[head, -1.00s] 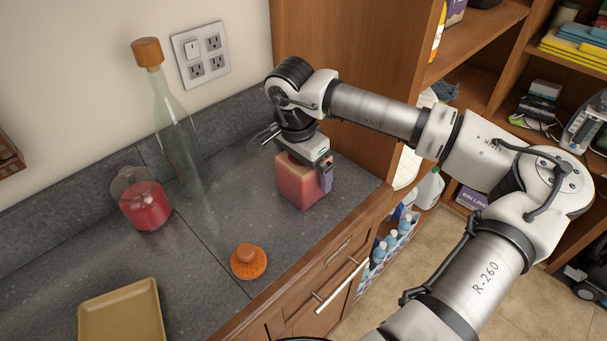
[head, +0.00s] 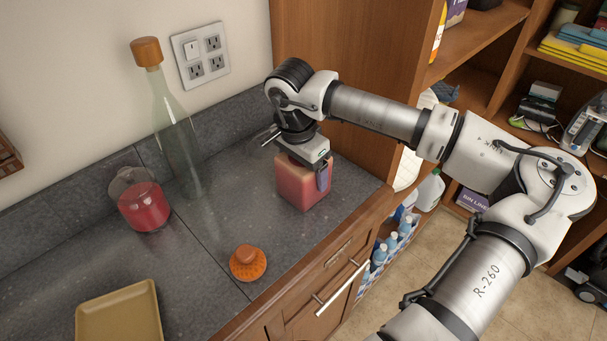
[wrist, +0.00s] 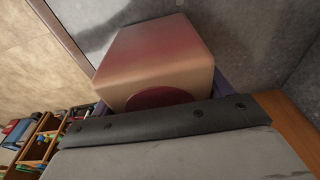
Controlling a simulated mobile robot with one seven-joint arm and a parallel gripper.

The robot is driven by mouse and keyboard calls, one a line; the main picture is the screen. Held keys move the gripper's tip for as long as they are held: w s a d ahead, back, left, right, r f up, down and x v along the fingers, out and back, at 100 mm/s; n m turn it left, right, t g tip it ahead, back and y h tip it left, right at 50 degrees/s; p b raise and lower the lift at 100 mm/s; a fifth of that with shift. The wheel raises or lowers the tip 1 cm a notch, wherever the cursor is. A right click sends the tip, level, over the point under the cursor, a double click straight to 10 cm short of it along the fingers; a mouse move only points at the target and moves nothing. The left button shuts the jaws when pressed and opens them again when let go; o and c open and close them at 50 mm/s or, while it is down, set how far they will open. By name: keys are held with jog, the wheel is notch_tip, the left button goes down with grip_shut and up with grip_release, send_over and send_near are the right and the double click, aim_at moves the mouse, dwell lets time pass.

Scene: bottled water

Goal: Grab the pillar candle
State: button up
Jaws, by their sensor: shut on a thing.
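The pillar candle (head: 300,187) is a reddish-pink square block on the dark counter, near the wooden cabinet side. It stands upright, and its base appears to be on the counter. My gripper (head: 311,172) is above it with its fingers down around its sides, shut on it. In the wrist view the candle (wrist: 158,60) fills the space beyond the dark gripper bar, with a darker red round patch on its near face. A finger (wrist: 90,108) shows at the candle's left side; most of the other finger is hidden.
A glass jar with red contents (head: 143,206), a tall corked bottle (head: 176,135), an orange knobbed object (head: 247,262) and a tan tray (head: 120,315) stand left on the counter. The wooden cabinet side (head: 325,75) rises close behind my gripper. The counter's front edge is close by.

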jog(key=c, duration=0.5)
jog(key=shift+r+p, duration=0.2)
jog(key=shift+p, duration=0.1)
